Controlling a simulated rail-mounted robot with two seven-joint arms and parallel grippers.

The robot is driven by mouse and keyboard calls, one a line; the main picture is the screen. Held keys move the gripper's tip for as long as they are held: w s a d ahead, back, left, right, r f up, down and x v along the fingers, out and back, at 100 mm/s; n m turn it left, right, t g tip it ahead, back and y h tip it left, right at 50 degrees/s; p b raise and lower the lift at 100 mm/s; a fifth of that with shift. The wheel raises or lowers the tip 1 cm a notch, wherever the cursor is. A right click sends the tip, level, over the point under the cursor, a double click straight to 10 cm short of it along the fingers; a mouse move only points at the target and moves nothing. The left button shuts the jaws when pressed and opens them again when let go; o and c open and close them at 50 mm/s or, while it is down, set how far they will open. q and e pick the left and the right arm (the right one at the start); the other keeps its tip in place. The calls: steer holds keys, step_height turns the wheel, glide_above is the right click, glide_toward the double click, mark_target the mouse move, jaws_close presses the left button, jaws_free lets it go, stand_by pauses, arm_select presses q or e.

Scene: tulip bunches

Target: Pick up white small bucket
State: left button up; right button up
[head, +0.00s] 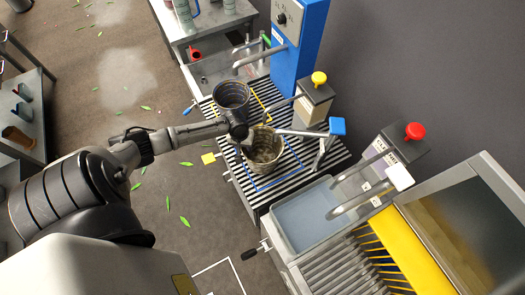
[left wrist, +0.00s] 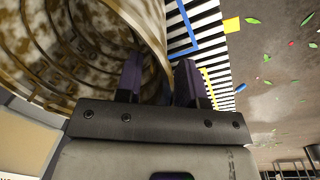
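The small whitish bucket (head: 266,158), stained brown, stands on the slatted counter inside a blue outline. It fills the upper left of the left wrist view (left wrist: 70,45), where its ribbed, blotchy inside shows. My left gripper (head: 240,132) is at the bucket's rim on its upper left side. In the left wrist view the fingers (left wrist: 158,80) are apart, one on the inner side of the bucket wall and one on the outer side. A gap shows between them, and firm contact cannot be made out. My right gripper is not in view.
A dark grey bucket (head: 231,96) stands just behind, inside a yellow outline. A blue-handled tap (head: 312,133) reaches over the white bucket from the right. A water basin (head: 303,218) lies to the lower right. The floor at left is open, with scattered leaves.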

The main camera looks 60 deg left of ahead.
arm_select(q)
jaws_close()
stand_by(0.3)
stand_by(0.4)
